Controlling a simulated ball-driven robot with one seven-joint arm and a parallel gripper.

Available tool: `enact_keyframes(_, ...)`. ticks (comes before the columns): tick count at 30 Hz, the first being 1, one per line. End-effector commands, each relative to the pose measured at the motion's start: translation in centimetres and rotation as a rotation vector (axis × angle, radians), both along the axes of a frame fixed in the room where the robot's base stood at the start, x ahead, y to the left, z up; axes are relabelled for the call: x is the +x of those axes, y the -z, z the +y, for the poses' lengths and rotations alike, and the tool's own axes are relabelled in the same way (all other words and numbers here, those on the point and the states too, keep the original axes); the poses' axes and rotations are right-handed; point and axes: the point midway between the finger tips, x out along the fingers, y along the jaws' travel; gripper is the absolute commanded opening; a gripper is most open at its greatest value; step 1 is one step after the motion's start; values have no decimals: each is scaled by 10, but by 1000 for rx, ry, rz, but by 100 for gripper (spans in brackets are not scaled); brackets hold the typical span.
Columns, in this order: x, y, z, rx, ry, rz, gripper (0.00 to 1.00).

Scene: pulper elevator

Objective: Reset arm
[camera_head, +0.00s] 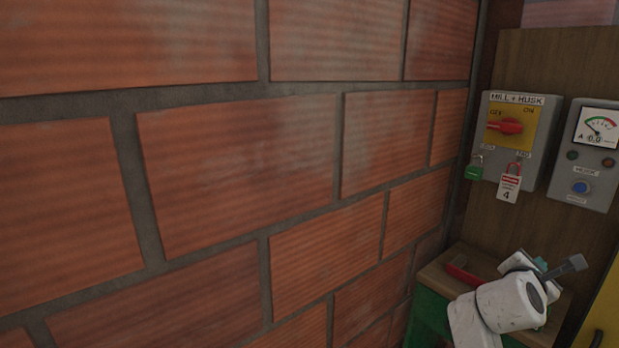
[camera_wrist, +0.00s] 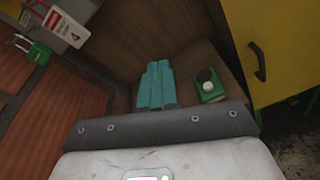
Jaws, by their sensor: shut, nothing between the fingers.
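My gripper (camera_wrist: 157,72) shows in the wrist view as teal fingers lying side by side, shut and empty. It is above a wooden surface (camera_wrist: 200,60). In the head view my white arm is at the lower right, in front of a wooden-topped stand (camera_head: 437,277) with a green side. The arm hides much of the stand, and the fingertips are hard to make out there.
On the wooden panel are the MILL + HUSK switch box (camera_head: 510,150) with a red handle, a green padlock (camera_head: 473,173), a tagged red padlock (camera_head: 510,184) and a meter box (camera_head: 588,150). A small green object (camera_wrist: 211,92) lies near the yellow door (camera_wrist: 275,40). Brick wall fills the left.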

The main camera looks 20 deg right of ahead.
Motion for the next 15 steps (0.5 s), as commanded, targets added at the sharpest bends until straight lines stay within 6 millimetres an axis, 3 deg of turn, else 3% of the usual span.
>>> enact_keyframes(1, -10, 32, 18, 115, 6, -70, 0)
enact_keyframes(6, -50, 126, 79, 532, 105, -314, 0)
enact_keyframes(11, -102, 199, 144, 900, 292, -476, 0)
enact_keyframes(15, -160, 248, 203, 1175, 537, -562, 0)
